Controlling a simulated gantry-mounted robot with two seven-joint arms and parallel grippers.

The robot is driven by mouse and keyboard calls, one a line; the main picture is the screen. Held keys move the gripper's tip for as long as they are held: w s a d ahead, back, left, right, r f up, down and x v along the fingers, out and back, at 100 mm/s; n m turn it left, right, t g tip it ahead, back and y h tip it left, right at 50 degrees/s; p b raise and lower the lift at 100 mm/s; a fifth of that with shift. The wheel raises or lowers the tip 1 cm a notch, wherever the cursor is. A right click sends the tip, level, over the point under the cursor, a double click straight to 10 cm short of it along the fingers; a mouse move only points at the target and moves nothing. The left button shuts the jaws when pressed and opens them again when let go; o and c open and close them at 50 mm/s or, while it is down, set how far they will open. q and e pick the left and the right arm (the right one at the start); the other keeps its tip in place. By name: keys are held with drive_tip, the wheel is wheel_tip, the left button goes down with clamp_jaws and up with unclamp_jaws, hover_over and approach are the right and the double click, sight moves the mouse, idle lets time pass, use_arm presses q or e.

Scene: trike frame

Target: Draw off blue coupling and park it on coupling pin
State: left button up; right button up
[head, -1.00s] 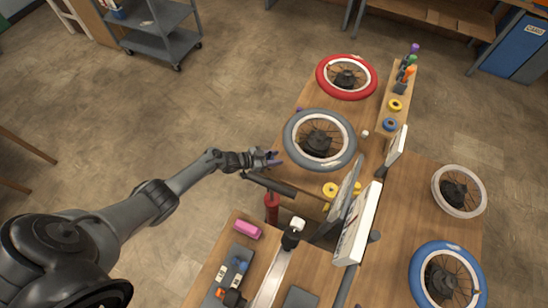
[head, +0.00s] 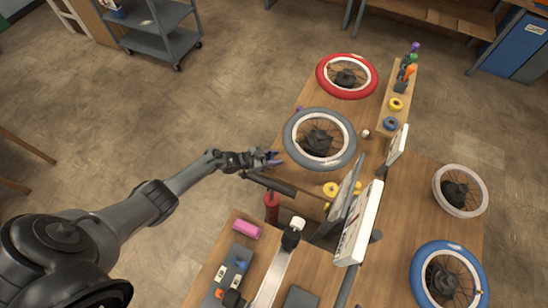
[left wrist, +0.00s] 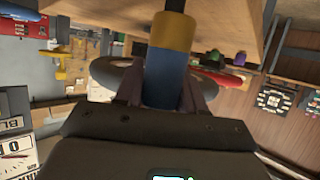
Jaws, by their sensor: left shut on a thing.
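My left gripper (head: 273,158) is at the left edge of the wooden table, just left of the grey-tyred wheel. In the left wrist view, its fingers (left wrist: 163,92) are shut on a blue cylinder, which looks like the blue coupling (left wrist: 163,78). Whether these parts are joined I cannot tell. In the head view, the held piece is mostly hidden by the fingers. I cannot single out the coupling pin.
The grey-tyred wheel (head: 343,160) lies close to the gripper, with a red-tyred wheel (head: 346,64) behind. A dark bar (head: 270,184) and a red cylinder (head: 272,206) stand just below the gripper. A pink cylinder (head: 247,229) lies on the near table.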

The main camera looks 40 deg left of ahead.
use_arm(q)
drive_tip(key=shift+f+b, duration=0.3)
drive_tip(key=shift+f, duration=0.1)
use_arm(e)
drive_tip(key=shift+f, duration=0.4)
